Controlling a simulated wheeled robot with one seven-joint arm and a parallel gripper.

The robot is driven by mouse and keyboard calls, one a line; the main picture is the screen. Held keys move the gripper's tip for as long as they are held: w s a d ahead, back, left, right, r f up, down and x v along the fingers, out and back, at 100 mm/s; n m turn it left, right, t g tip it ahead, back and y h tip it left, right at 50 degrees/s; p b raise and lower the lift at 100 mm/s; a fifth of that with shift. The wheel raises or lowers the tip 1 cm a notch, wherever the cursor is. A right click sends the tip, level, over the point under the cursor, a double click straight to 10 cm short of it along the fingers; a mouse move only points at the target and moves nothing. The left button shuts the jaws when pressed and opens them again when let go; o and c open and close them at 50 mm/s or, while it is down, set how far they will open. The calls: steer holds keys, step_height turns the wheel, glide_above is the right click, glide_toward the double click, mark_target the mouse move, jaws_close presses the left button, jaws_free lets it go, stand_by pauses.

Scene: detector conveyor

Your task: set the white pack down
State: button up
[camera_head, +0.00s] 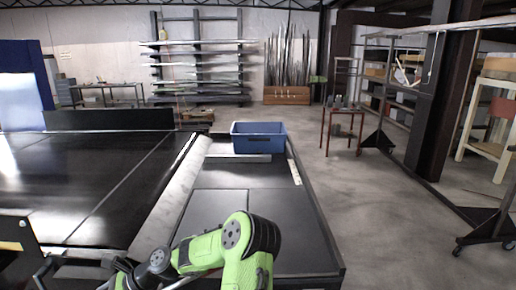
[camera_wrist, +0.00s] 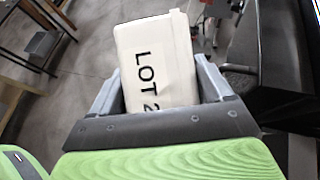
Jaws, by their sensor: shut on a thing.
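The white pack (camera_wrist: 155,55) shows in the wrist view, with black "LOT 2" lettering on its face. My gripper (camera_wrist: 158,95) is shut on it, with one grey finger along each side. The floor shows behind the pack, and the dark conveyor edge is to its right. What lies directly under the pack is hidden. In the head view, my green arm is at the bottom centre, and neither the pack nor my gripper can be made out there.
A blue bin (camera_head: 259,137) stands at the far end of the dark side table (camera_head: 220,208). The black conveyor (camera_head: 75,185) runs along the left. The table's nearer surface looks clear around my arm. A small red table (camera_head: 343,112) and steel racks stand to the right.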

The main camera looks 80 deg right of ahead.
steer(key=s+a+f+n+g+y, duration=0.1)
steer(key=a+f, duration=0.2)
steer(key=a, duration=0.6)
steer(key=s+a+f+n+g+y, duration=0.1)
steer(key=a+f, duration=0.3)
steer(key=a, duration=0.5)
steer(key=shift+n+g+y, duration=0.3)
steer(key=shift+n+y, duration=0.1)
steer(key=shift+n, duration=0.4)
